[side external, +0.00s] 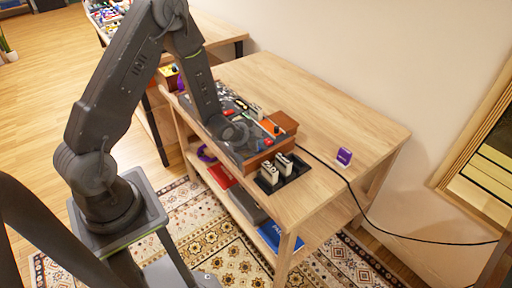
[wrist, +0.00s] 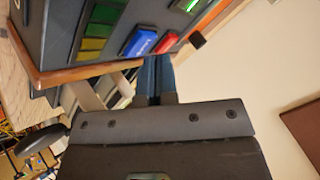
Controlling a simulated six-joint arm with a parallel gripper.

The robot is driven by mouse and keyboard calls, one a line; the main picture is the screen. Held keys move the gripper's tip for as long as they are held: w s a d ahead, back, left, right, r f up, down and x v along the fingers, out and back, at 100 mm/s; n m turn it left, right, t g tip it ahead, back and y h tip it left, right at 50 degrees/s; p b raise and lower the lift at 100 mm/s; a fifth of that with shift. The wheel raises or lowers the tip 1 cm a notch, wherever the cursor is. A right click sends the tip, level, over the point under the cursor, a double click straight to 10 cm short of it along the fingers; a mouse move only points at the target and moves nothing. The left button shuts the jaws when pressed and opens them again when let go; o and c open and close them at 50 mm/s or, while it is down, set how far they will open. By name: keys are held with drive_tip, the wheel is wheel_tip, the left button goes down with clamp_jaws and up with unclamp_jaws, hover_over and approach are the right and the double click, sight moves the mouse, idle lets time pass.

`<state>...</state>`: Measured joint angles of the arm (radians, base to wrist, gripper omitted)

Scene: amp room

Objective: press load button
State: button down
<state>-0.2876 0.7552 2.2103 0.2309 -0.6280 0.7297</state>
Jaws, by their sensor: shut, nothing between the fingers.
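The device (side external: 258,118) is a dark panel with wooden ends on the light wooden table. In the wrist view its panel (wrist: 66,45) is tilted across the top left. It carries a blue button (wrist: 140,40) with white lettering too blurred to read, a red button (wrist: 166,43), and green and yellow keys (wrist: 97,30). I cannot tell which is the load button. My gripper (wrist: 156,60) is shut and empty, its fingertips close below the blue and red buttons. I cannot tell whether they touch. In the side view my wrist (side external: 235,133) hides part of the panel and the fingers.
A black tray with pale pedals or switches (side external: 275,172) sits at the table's front edge. A small purple box (side external: 344,156) stands on the right, near a black cable (side external: 330,170). A black knob (wrist: 198,40) sticks out beside the red button.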

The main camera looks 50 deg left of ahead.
drive_tip(key=shift+f, duration=0.5)
idle(0.3)
idle(0.4)
drive_tip(key=shift+r, duration=0.9)
drive_tip(key=shift+r, duration=2.55)
